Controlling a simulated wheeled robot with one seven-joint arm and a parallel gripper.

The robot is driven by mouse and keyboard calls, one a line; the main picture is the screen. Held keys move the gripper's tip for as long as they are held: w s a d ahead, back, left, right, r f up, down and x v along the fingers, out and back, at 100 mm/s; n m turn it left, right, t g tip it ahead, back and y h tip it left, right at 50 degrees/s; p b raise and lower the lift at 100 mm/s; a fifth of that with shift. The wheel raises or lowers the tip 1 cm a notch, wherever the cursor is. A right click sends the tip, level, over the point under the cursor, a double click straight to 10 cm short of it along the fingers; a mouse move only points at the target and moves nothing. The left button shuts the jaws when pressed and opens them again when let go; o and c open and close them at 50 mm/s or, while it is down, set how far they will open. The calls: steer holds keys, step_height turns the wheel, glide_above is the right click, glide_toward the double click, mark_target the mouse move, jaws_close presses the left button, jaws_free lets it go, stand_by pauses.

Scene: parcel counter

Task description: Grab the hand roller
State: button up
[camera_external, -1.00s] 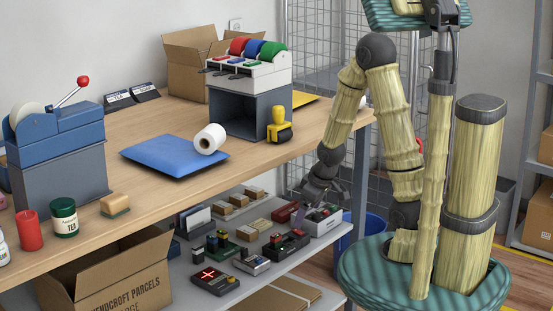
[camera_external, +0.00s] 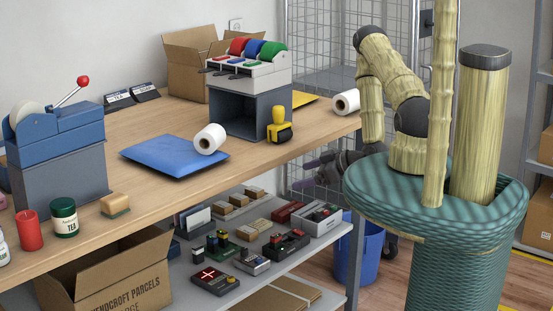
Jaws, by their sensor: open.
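I cannot single out a hand roller for certain. A yellow-and-black hand tool (camera_external: 279,128) stands upright on the wooden counter (camera_external: 262,160), in front of the grey cabinet, and may be it; its underside is hidden. My gripper (camera_external: 308,174) is beyond the counter's right end and below its top, in front of the wire mesh. Its dark fingers point left and are spread apart, with nothing visible between them. It is clear of the yellow-and-black tool.
White rolls lie on the blue envelope (camera_external: 165,158) and at the counter's right end (camera_external: 346,102). A grey cabinet (camera_external: 240,120) carries coloured dispensers. The lower shelf (camera_external: 240,262) holds several small boxes and devices. A blue bin (camera_external: 370,250) stands below my gripper.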

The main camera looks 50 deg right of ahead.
steer(key=s+d+r+m+t+h+p, duration=0.1)
steer(key=s+r+m+t+h+p, duration=0.1)
steer(key=r, duration=0.3)
steer(key=s+d+r+m+t+h+p, duration=0.2)
steer(key=r+m+t+p, duration=0.1)
steer(key=r+p, duration=0.2)
steer(key=shift+d+r+t, duration=0.25)
steer(key=shift+r+t, duration=0.05)
steer(key=shift+s, duration=0.1)
steer(key=b, duration=0.7)
glide_toward(285, 126)
steer(key=w, duration=0.3)
steer(key=w+b, duration=0.1)
steer(key=b, duration=0.1)
steer(key=w+b, duration=0.2)
steer(key=shift+w+a+f, duration=0.1)
steer(key=shift+w+f, duration=0.1)
steer(key=shift+w, duration=0.1)
steer(key=shift+w+r, duration=0.2)
